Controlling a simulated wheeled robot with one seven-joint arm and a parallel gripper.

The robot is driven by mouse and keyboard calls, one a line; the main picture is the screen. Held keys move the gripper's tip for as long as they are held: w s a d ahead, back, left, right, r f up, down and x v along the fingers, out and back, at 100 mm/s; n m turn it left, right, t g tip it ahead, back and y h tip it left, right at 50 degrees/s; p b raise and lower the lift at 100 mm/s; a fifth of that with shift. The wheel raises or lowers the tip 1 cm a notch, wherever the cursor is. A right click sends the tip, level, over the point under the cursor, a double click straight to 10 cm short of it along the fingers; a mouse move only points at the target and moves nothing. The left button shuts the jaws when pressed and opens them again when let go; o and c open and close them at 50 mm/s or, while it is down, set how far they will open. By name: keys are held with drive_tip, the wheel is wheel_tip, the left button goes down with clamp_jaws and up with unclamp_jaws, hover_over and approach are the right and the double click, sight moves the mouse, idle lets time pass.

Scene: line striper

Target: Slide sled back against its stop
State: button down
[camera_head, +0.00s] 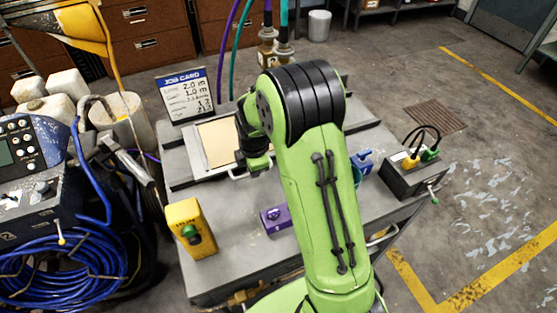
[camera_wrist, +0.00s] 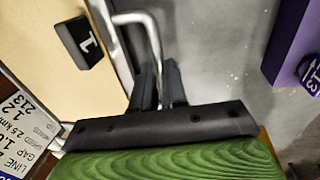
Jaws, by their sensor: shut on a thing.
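The sled (camera_head: 215,143), a flat plate with a beige top and a grey rim, lies on the grey cart top. Its beige surface (camera_wrist: 50,75) and a small black block marked 1 (camera_wrist: 78,42) show in the wrist view. A bent metal handle (camera_wrist: 150,30) stands out from the sled's edge. My gripper (camera_wrist: 160,75) is shut on this handle, with the bar between its two dark fingers. In the head view my gripper (camera_head: 256,165) is at the sled's front right, and my arm hides much of the area behind it. The stop cannot be made out.
A job card (camera_head: 187,95) stands behind the sled. A yellow box with a green button (camera_head: 190,228) and a purple block (camera_head: 276,219) sit at the front. A dark box with yellow and green plugs (camera_head: 413,174) is at the right. Hoses rise behind my arm.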

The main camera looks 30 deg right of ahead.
drive_tip(key=a, duration=0.7)
drive_tip(key=shift+w+a, duration=0.15)
drive_tip(key=shift+w, duration=0.1)
drive_tip(key=shift+a, duration=0.1)
drive_tip(key=c, duration=1.2)
unclamp_jaws()
drive_tip(key=shift+a, duration=0.1)
drive_tip(key=shift+o, duration=0.2)
drive_tip(key=shift+r, duration=0.1)
wheel_tip(320, 180, up, 15)
drive_tip(key=s+p, duration=0.3)
drive_tip(key=p, duration=0.1)
drive_tip(key=shift+r, duration=0.15)
